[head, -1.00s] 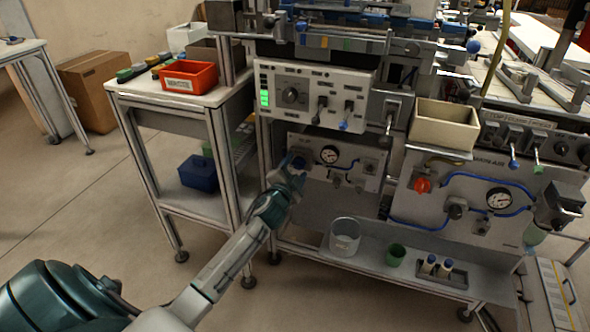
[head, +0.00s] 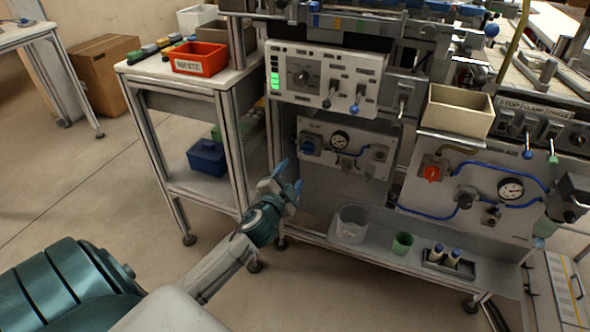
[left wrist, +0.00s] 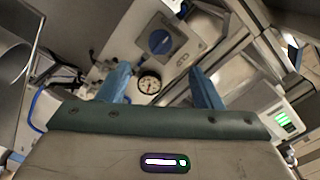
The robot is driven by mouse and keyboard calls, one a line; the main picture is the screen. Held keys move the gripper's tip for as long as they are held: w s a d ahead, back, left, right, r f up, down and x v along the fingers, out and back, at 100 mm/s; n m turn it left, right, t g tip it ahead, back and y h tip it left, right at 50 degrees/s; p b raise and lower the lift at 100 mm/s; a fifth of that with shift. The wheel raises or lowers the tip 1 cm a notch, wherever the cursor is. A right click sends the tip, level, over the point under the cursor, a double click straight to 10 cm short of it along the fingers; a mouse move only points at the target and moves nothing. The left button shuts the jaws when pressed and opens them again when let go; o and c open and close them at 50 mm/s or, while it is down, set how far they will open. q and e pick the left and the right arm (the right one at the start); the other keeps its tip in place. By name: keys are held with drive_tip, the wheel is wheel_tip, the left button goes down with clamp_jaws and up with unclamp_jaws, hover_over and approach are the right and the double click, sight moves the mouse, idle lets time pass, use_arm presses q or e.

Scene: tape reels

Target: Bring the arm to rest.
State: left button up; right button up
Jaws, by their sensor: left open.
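My left gripper (head: 289,178) is in front of the machine's lower panel in the head view, with its blue fingertips apart and nothing between them. In the left wrist view its two blue fingers (left wrist: 160,88) stand open. Beyond them are a blue knob (left wrist: 160,41) and a round gauge (left wrist: 149,83). The same blue knob (head: 308,147) and gauge (head: 340,139) show in the head view on the lower panel, just behind and above the gripper. The gripper is apart from the knob. My right gripper is not in view.
A control box (head: 318,76) with levers and green lights sits above the lower panel. A side table holds a red waste bin (head: 199,58), with a blue box (head: 207,157) on its shelf. A clear beaker (head: 351,224) and green cup (head: 402,243) stand on the machine's low shelf. Open floor lies left.

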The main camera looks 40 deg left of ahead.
use_arm(q)
drive_tip(key=shift+s, duration=0.15)
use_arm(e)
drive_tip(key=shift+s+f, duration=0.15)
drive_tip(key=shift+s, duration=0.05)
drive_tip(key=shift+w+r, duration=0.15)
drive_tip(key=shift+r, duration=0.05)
